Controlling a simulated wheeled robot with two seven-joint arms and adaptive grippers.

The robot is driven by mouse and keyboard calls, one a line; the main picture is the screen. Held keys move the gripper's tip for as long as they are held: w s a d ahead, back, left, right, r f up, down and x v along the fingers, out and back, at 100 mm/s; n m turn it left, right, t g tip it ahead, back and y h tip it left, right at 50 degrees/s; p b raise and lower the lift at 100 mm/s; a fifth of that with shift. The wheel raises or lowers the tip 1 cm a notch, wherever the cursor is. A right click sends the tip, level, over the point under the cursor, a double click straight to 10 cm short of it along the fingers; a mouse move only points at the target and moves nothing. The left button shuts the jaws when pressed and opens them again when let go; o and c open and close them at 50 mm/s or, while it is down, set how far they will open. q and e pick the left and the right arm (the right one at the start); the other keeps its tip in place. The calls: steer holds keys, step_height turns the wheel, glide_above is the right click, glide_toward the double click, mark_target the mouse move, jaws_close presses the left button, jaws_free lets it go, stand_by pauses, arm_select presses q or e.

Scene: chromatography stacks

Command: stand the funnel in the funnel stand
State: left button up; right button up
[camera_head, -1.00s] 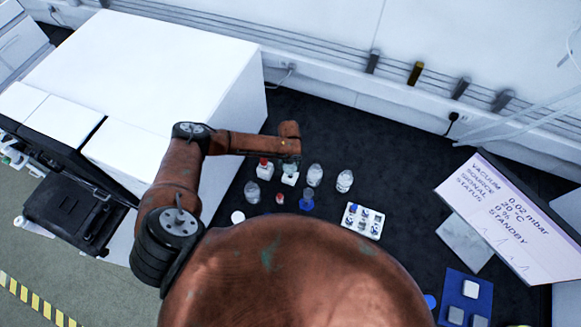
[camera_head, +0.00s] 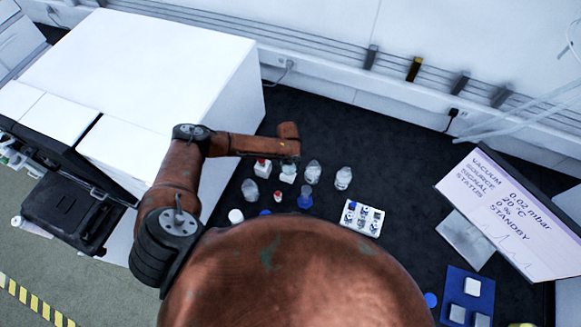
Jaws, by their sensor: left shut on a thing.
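My left arm comes in from the left. The wrist of my left gripper (camera_head: 288,146) is over the dark bench, at the back of a group of small vessels. Its fingers are mostly hidden below the wrist. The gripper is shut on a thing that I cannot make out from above. I cannot pick out the funnel for certain. A small blue piece (camera_head: 305,198) stands in front of the gripper; I cannot tell whether it is the funnel stand. My right gripper is not in view.
A white rack (camera_head: 361,218) holds small items. A big white cabinet (camera_head: 150,65) is at the left, a display (camera_head: 508,215) at the right. The bench behind the bottles is clear.

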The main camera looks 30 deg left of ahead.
arm_select(q)
steer(key=shift+s+a+f, duration=0.1)
steer(key=shift+a+f, duration=0.05)
steer(key=shift+f, duration=0.2)
steer(key=shift+a+f+b, duration=0.25)
steer(key=shift+f+b, duration=0.3)
steer(key=shift+b, duration=0.05)
steer(key=o, duration=1.1)
steer(key=shift+w+a+r, duration=0.1)
steer(key=shift+w+a, duration=0.1)
steer(key=shift+a, duration=0.05)
steer(key=shift+o, duration=0.5)
steer(key=o, duration=0.3)
steer(key=shift+o, duration=0.2)
steer(key=shift+r, duration=0.15)
